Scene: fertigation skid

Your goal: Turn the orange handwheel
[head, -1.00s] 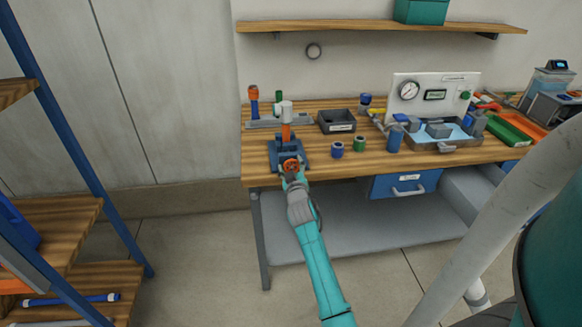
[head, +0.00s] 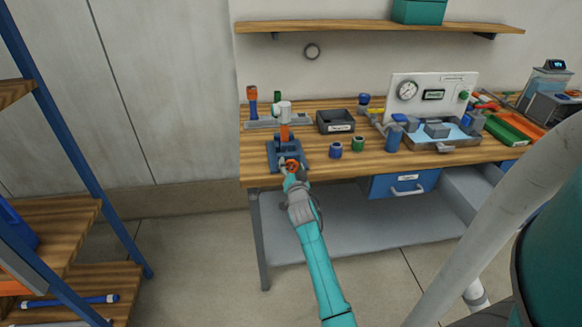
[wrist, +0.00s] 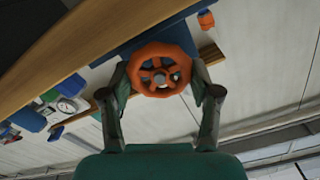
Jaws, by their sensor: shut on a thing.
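The orange handwheel (wrist: 161,69) is a spoked, scalloped wheel with a grey hub, in the middle of the wrist view. In the head view the handwheel (head: 292,166) shows small at the front of a blue fixture (head: 274,157) on the bench. My gripper (wrist: 160,83) is shut on the handwheel, one finger on each side of its rim. In the head view my gripper (head: 291,172) reaches the wheel from the front and hides part of it. The wheel's full face shows in the wrist view.
The wooden bench (head: 255,172) holds a blue cap (head: 336,150), a green cap (head: 358,144) and a dark bin (head: 336,122) right of the fixture. A gauge panel (head: 432,97) with a tray stands further right. A blue-framed shelf (head: 75,150) stands at the left.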

